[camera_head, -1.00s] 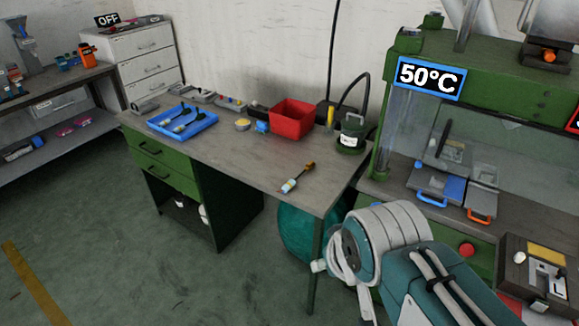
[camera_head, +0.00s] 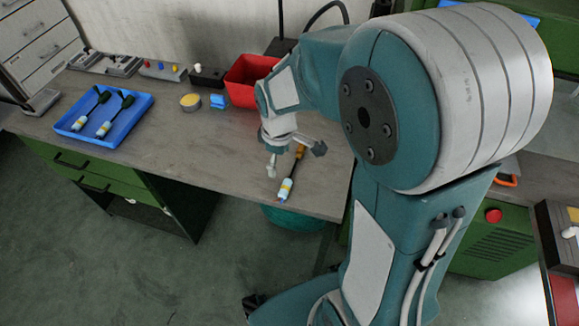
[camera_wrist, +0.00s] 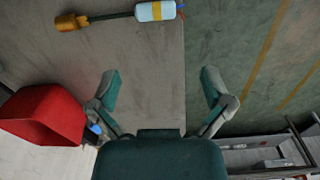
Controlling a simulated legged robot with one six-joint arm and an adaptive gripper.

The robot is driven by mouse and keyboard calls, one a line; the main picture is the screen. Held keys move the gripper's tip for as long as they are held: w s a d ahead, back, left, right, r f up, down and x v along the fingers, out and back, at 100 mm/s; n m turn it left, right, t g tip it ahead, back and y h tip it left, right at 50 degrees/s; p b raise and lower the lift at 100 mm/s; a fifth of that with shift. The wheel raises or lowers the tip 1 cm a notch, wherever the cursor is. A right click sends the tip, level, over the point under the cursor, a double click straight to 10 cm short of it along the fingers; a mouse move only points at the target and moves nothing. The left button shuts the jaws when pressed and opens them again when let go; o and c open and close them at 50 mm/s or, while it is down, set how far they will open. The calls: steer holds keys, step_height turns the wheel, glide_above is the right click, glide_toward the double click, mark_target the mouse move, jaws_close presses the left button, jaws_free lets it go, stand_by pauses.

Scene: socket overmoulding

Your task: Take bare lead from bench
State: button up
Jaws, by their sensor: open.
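A lead with an orange end, a dark cable and a pale blue block with a yellow band (camera_head: 286,188) lies on the bench (camera_head: 215,160) near its front right edge. The lead also shows at the top of the wrist view (camera_wrist: 153,11), with thin wires at the block's end. My gripper (camera_head: 295,157) is over the bench beside the lead, its fingers spread. In the wrist view my gripper (camera_wrist: 161,86) is open with nothing between its fingers, and the lead lies beyond the fingertips.
A red bin (camera_head: 240,94) stands behind my gripper. A blue tray (camera_head: 75,124) with two dark-cabled leads lies at the left of the bench. A yellow round tin (camera_head: 190,101) and a small blue block (camera_head: 218,101) sit between. The bench's front middle is clear.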

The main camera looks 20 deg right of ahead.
steer(key=w+f, duration=0.1)
glide_above(282, 186)
steer(key=shift+n, duration=0.3)
steer(key=f, duration=0.5)
steer(key=shift+w+a+f, duration=0.15)
steer(key=shift+a+f, duration=0.05)
steer(key=shift+f, duration=0.15)
step_height(282, 186, down, 6)
steer(key=shift+d+r, duration=0.15)
steer(key=c, duration=0.9)
